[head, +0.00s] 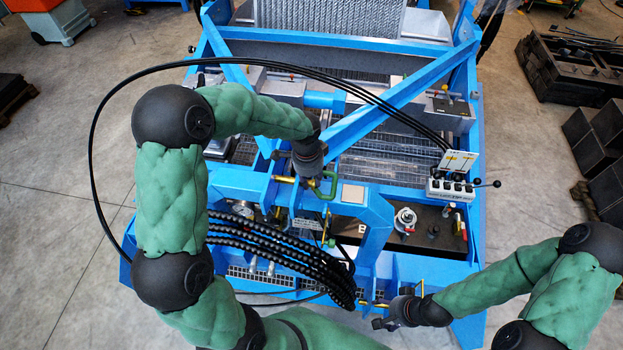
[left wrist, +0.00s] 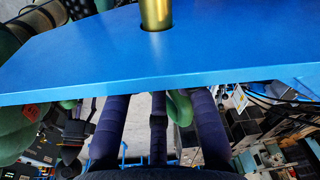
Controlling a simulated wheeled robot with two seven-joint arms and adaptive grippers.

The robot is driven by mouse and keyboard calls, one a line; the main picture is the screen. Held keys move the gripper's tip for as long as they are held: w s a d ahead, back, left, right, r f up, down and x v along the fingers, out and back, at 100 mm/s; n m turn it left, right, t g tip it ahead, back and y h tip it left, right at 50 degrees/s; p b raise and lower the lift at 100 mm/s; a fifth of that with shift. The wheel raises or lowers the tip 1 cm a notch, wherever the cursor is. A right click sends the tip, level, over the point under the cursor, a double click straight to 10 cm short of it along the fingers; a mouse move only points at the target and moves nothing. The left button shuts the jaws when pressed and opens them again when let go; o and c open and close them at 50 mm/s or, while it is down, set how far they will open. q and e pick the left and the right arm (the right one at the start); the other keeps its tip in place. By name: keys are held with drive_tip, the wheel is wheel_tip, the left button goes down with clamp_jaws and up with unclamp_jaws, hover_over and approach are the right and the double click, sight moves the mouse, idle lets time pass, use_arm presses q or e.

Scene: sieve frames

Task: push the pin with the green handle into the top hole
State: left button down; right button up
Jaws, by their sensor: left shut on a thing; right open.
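The green handle (head: 328,188) shows in the head view as a bent bar at the middle of the blue frame. My left gripper (head: 314,174) is shut on it, coming from above. A short brass piece (head: 285,179) shows just left of this gripper; I cannot tell whether it belongs to the same pin. In the left wrist view a brass cylinder (left wrist: 155,14) stands at a round hole in a blue plate (left wrist: 150,62); how deep it goes is hidden. My right gripper (head: 384,320) is open and empty near the lower blue beam.
Black hoses (head: 270,250) run below my left gripper. A lever box (head: 452,188) stands to the right. A thin brass rod (head: 373,305) lies near my right gripper. Blue diagonal beams (head: 395,85) rise behind the left gripper.

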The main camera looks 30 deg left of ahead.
use_arm(q)
drive_tip(key=shift+w+a+r, duration=0.1)
drive_tip(key=shift+r, duration=0.05)
drive_tip(key=c, duration=0.9)
unclamp_jaws()
wheel_tip(320, 180, up, 12)
drive_tip(key=shift+s, duration=0.4)
